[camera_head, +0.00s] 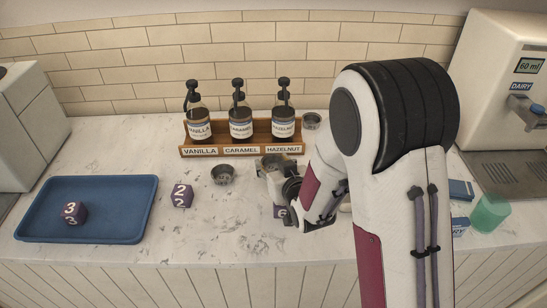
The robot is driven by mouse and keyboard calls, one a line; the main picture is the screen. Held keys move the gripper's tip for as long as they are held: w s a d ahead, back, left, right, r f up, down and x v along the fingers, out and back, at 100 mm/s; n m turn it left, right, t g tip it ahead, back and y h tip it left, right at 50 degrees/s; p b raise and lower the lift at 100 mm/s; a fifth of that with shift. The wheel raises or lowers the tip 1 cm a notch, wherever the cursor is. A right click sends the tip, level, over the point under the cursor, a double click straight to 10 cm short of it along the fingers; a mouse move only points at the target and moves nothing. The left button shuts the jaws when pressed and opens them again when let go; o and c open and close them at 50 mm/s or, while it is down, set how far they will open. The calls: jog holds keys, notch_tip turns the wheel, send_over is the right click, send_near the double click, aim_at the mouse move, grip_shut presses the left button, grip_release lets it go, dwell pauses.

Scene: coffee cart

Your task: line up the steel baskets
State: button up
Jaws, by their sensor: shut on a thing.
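One steel basket (222,174) stands upright on the counter in front of the vanilla and caramel bottles. A second steel basket (312,120) stands farther back, right of the hazelnut bottle. My gripper (272,173) is in front of the hazelnut end of the wooden rack, to the right of the first basket. It is shut on a third steel basket (271,160), whose rim shows just past the fingers. My gripper and arm hide much of this basket, and I cannot tell whether it touches the counter.
A wooden rack (230,152) holds three syrup bottles. A blue tray (115,215) bears a purple cube marked 3 (73,212). Cube 2 (182,195) and another purple cube (279,211) stand on the counter. A green cup (490,214) and the dairy machine (505,75) are right.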

jog(key=shift+f, duration=1.1)
jog(key=shift+f, duration=0.15)
jog(key=shift+s+d+f, duration=0.1)
jog(key=shift+s+f, duration=0.15)
jog(key=shift+f, duration=0.65)
dwell(0.7)
jog(key=o, duration=2.1)
jog(key=shift+r, duration=0.1)
jog(key=shift+w+r, duration=0.2)
jog(key=shift+r, duration=0.45)
notch_tip(320, 180, up, 27)
jog(key=d+m+g+h, duration=0.3)
jog(key=d+g+h, duration=0.1)
jog(key=d, duration=1)
jog(key=shift+f, duration=2.6)
